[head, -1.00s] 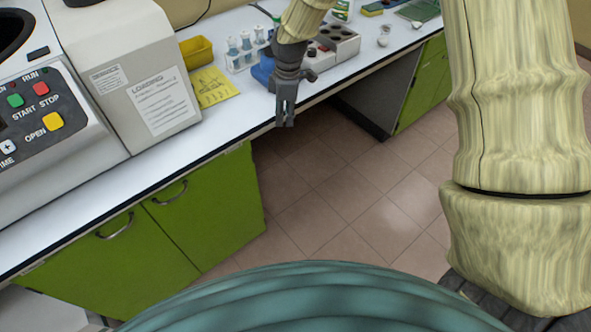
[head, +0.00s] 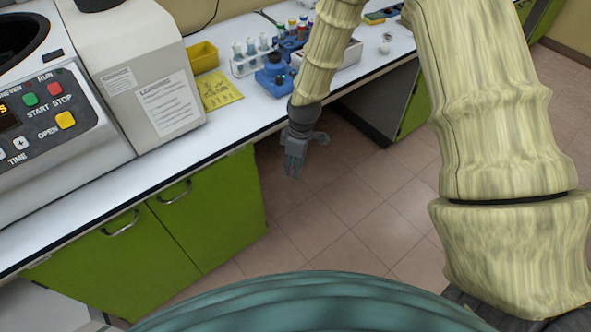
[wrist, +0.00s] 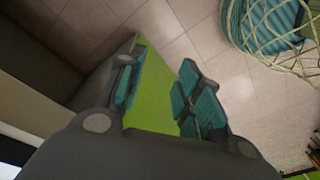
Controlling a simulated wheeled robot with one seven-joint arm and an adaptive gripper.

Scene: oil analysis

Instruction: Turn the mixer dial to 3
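The mixer is probably the small blue device (head: 274,76) on the white counter, beside the tube rack and just behind my arm. Its dial and any numbers are too small to read. My gripper (head: 295,166) hangs pointing down in front of the counter's edge, over the floor and below the counter top. It is apart from the blue device. In the wrist view my gripper (wrist: 160,90) has its teal finger pads spread with nothing between them; a green cabinet face and floor tiles show beyond. The mixer is not seen in the wrist view.
A white tube rack (head: 250,60), a yellow tray (head: 203,57) and a yellow note (head: 218,90) lie left of the blue device. A large machine with buttons (head: 50,115) fills the left. Green cabinets (head: 190,220) stand under the counter (head: 130,178).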

